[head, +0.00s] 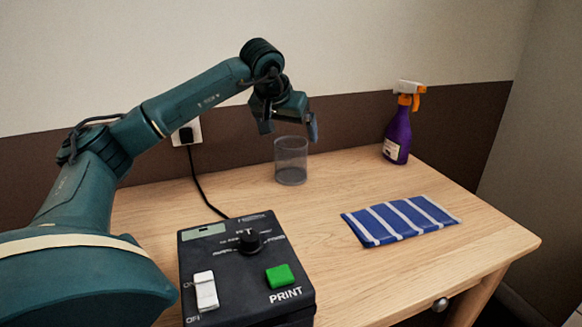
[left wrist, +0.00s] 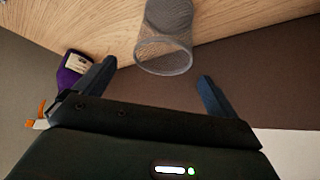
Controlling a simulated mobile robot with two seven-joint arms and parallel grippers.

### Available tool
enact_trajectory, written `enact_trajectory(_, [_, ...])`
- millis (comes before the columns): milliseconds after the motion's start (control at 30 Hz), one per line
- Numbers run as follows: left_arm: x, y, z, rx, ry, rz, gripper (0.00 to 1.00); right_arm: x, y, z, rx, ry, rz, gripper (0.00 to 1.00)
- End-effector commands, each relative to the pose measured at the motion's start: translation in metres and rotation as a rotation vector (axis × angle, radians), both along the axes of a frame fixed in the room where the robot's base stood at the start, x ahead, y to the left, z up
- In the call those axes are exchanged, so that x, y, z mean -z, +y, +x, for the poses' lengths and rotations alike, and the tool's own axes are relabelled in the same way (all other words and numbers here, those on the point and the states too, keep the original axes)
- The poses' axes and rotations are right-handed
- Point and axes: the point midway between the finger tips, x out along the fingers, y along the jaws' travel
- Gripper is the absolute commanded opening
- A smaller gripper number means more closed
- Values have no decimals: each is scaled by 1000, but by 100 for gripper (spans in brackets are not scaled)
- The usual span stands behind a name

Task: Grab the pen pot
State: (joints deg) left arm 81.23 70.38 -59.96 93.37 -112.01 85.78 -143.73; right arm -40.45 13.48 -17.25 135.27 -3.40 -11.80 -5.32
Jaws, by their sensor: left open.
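The pen pot (head: 291,162) is a grey, see-through mesh cylinder standing upright on the wooden table, towards the back. It looks empty. My left gripper (head: 288,134) is open above the pot, its fingers spread to either side of the pot's rim in the head view. In the left wrist view the pot (left wrist: 165,45) shows between the two open fingers (left wrist: 156,82), with its rim nearest the gripper. I cannot tell whether a finger touches it. My right gripper is in neither view.
A black device (head: 240,272) with a green PRINT button stands at the front of the table (head: 420,290), its cable running to a wall socket (head: 186,132). A blue striped cloth (head: 400,219) lies to the right. A purple spray bottle (head: 397,135) stands at the back right.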

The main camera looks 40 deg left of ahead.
Motion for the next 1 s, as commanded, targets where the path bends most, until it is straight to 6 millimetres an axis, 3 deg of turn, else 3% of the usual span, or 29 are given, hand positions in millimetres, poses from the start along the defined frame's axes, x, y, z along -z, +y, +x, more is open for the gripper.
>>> enact_trajectory(300, [42, 7, 16, 1, 2, -1, 96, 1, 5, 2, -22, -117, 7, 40])
enact_trajectory(633, [46, 9, 20, 0, 1, 0, 96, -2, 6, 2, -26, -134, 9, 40])
enact_trajectory(1000, [46, 9, 20, 0, 1, 0, 65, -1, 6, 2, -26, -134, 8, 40])
